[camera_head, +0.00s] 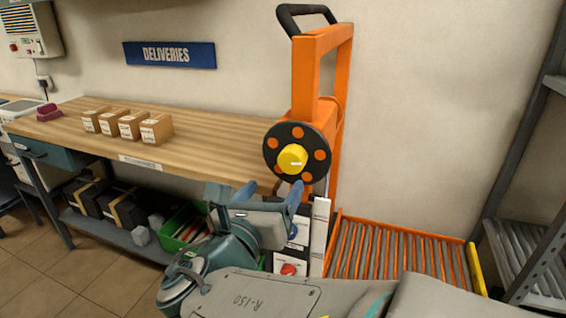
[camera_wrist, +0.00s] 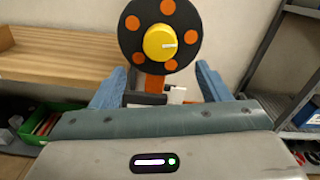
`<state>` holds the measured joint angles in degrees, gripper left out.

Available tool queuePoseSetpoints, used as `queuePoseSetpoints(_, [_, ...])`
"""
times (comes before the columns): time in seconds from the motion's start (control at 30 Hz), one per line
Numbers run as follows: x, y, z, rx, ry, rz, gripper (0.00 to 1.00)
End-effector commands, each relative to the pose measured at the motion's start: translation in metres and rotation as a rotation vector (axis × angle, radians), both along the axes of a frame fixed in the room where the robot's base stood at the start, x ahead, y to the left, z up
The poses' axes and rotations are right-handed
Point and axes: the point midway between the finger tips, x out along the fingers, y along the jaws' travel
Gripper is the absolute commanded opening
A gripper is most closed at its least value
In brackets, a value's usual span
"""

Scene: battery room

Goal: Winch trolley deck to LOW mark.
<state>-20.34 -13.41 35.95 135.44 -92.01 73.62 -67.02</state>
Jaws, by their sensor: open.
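The orange trolley mast (camera_head: 341,75) stands against the wall with a black handle on top. Its winch wheel (camera_head: 284,137) is a black disc with orange spots and a yellow hub knob (camera_head: 292,158) bearing a white line pointing right. The wheel (camera_wrist: 128,27) and knob (camera_wrist: 160,42) also fill the top of the wrist view. The roller deck (camera_head: 338,222) is low at the right of the mast. A white vertical strip (camera_head: 320,236) stands beside the mast; I cannot read marks on it. My gripper (camera_head: 272,190) is open and empty, just below and in front of the wheel.
A wooden bench (camera_head: 215,143) with several small boxes (camera_head: 129,124) is left of the trolley. A green crate (camera_head: 177,219) is underneath. A panel with a red button (camera_head: 288,270) is behind my wrist. Grey shelving (camera_head: 520,145) bounds the right side.

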Motion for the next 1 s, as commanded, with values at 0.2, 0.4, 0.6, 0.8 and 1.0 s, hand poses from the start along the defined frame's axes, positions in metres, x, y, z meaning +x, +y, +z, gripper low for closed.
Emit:
queuePoseSetpoints(0.2, [-0.032, 0.012, 0.0, -0.001, 0.001, 0.003, 0.7])
queuePoseSetpoints(0.4, [-0.041, 0.015, 0.0, -0.001, 0.0, 0.0, 0.7])
queuePoseSetpoints(0.6, [-0.042, 0.015, 0.0, -0.001, 0.001, 0.0, 0.7])
queuePoseSetpoints(0.8, [-0.036, -0.005, -0.011, 0.076, 0.031, -0.066, 0.7])
queuePoseSetpoints(1.0, [-0.031, -0.089, -0.066, 0.501, 0.123, -0.417, 0.7])
